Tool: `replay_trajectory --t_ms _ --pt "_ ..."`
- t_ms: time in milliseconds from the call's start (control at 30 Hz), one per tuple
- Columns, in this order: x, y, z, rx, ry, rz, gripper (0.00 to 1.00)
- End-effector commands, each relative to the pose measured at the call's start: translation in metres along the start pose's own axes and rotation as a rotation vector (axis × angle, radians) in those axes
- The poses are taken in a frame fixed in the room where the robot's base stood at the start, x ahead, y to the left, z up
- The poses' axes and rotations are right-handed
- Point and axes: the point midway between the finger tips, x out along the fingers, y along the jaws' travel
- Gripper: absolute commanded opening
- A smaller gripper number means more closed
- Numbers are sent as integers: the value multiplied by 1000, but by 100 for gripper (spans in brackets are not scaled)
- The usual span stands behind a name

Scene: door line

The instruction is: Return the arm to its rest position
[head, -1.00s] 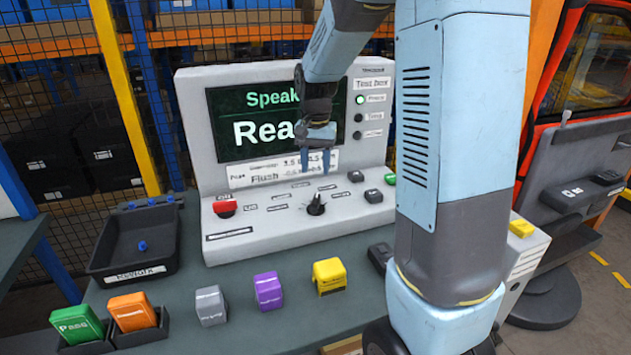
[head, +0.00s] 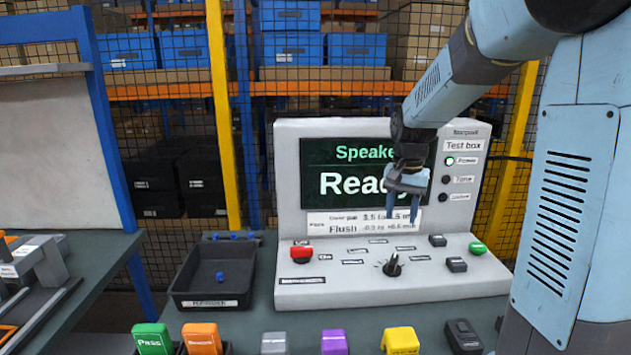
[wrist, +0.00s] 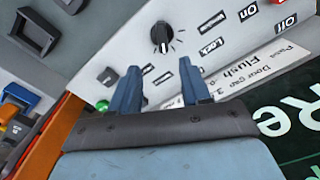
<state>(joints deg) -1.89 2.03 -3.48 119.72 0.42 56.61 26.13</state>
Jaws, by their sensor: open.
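My gripper (head: 401,214) is open and empty, its two blue fingers pointing down. It hangs in front of the test box (head: 295,180), overlapping the right part of its screen (head: 335,185), which reads "Speake..." and "Ready". The black knob (head: 392,265) on the sloped panel is below the fingertips, apart from them. In the wrist view both fingers show spread with nothing between them, and the knob (wrist: 161,37) lies beyond them. My arm reaches in from the upper right and hides part of the screen.
A black tray (head: 183,303) with a small blue part stands left of the test box. Along the front are green (head: 152,338), orange (head: 202,338), grey, purple and yellow (head: 401,340) blocks. A mesh fence and shelves stand behind.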

Motion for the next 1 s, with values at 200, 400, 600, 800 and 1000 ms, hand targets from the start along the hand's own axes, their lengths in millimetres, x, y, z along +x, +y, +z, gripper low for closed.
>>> replay_trajectory --t_ms 200,400,600,800,1000 --pt "-33 16 35 -79 72 -39 47" --pt "-56 32 69 -156 138 -67 47" --pt "-73 47 102 -233 208 -89 47" --pt "-84 63 136 -307 280 -103 47" --pt "-89 79 169 -380 354 -111 47"
